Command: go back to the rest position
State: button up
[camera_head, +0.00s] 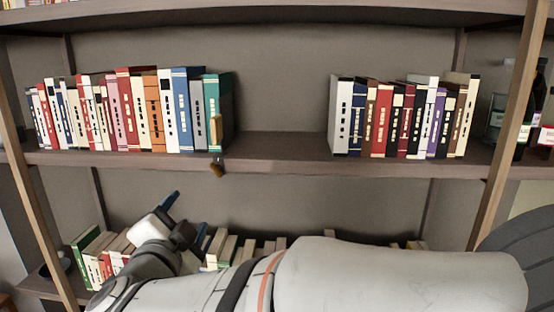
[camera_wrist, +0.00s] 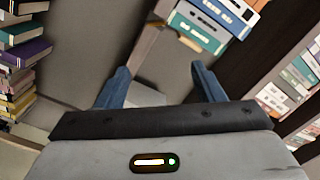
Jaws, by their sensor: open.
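My gripper (camera_wrist: 156,82) is open in the wrist view, with its two blue fingers wide apart and nothing between them. In the head view my arm lies across the bottom of the picture, in front of the lower shelf. There my gripper shows at the lower left, with one blue finger (camera_head: 169,201) pointing up and right, below the middle shelf board (camera_head: 275,148). The other finger is hard to make out there.
A long row of books (camera_head: 130,112) stands at the left of the middle shelf, ending in a teal book (camera_head: 211,110). A second row (camera_head: 405,118) stands at the right. The shelf between them is bare. Lower-shelf books (camera_head: 95,250) are partly hidden by my arm.

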jog(key=w+d+r+n+g+y+p, duration=0.3)
jog(key=w+d+n+g+y+p, duration=0.25)
jog(key=d+n+p, duration=0.3)
jog(key=s+d+f+n+g+h+p, duration=0.1)
jog(key=s+d+f+g+h+p, duration=0.1)
jog(key=s+d+g, duration=0.3)
jog(key=s+d+f+n+g+h+p, duration=0.1)
jog(key=s+d+f+g+h+p, duration=0.2)
jog(key=s+d, duration=0.9)
jog(key=d+f+g+p, duration=0.1)
jog(key=d+g+p, duration=0.1)
jog(key=d, duration=0.4)
jog(key=shift+f+n, duration=0.2)
jog(key=shift+n, duration=0.15)
jog(key=shift+s, duration=0.1)
